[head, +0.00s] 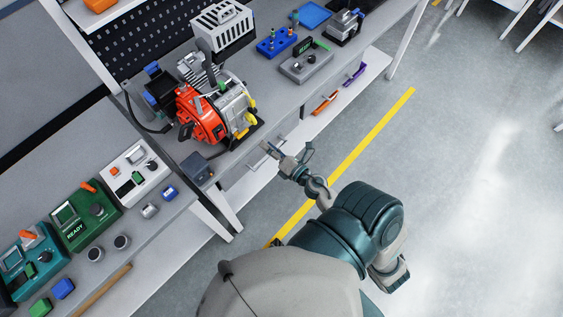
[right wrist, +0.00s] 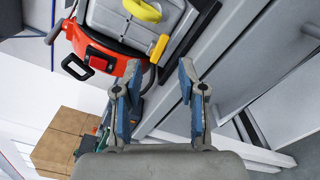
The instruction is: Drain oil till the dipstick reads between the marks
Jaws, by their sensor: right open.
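The red and grey engine (head: 207,112) stands on the workbench in the head view. In the right wrist view its grey side (right wrist: 128,22) and red housing (right wrist: 103,50) fill the top left. A yellow handle (right wrist: 143,10) and a yellow dipstick-like piece (right wrist: 159,48) show on it. My right gripper (head: 285,150) is open and empty, off the bench's front edge and just short of the engine. Its two fingers (right wrist: 160,75) stand apart in the right wrist view. My left gripper is not in view. The oil level and marks cannot be read.
The workbench (head: 262,92) also holds a white slotted crate (head: 221,27), a blue block with pegs (head: 276,42) and a grey device (head: 306,64). A small dark box (head: 197,168) sits near the front edge. Green and white test units (head: 84,215) stand at left.

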